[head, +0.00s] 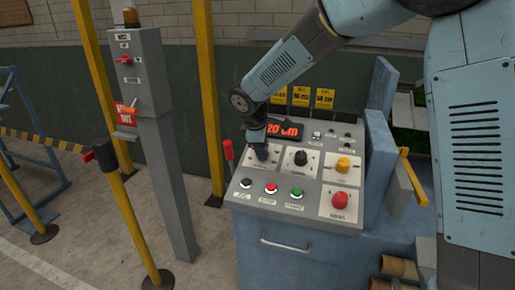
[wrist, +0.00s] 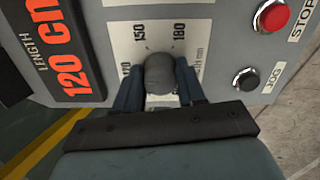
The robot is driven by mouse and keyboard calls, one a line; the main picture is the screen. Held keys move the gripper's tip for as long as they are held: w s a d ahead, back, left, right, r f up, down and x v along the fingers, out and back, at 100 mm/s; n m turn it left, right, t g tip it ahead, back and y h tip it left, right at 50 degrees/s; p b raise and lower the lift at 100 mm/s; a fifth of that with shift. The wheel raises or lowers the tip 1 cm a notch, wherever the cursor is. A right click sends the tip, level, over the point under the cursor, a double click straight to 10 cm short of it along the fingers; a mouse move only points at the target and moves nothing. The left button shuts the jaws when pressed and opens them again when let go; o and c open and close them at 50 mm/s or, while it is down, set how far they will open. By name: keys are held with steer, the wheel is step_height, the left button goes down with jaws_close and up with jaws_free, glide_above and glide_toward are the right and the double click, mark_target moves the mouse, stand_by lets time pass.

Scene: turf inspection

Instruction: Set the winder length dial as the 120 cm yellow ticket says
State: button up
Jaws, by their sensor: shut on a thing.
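My gripper (head: 262,152) is down on the left dial of the console's top row. In the wrist view its two blue fingers (wrist: 160,90) are shut on a dark grey knob (wrist: 160,70), one on each side. The white dial plate (wrist: 150,25) shows 150 and 180; the rest of its label is partly hidden. Beside it, the length display (wrist: 66,52) reads 120 cm in red; it also shows in the head view (head: 286,130), partly covered by my arm. Yellow tickets (head: 301,96) stand behind the console; their print is too small to read.
The stop button (wrist: 272,15) and jog button (wrist: 246,78) lie close to my gripper. A grey post (head: 165,150) stands left.

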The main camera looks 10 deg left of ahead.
steer(key=shift+w+a+r, duration=0.1)
steer(key=shift+w+r, duration=0.05)
steer(key=shift+r, duration=0.1)
steer(key=o, duration=1)
steer(key=shift+f, duration=0.1)
steer(key=shift+o, duration=0.3)
steer(key=v, duration=1.3)
steer(key=shift+s+r, duration=0.25)
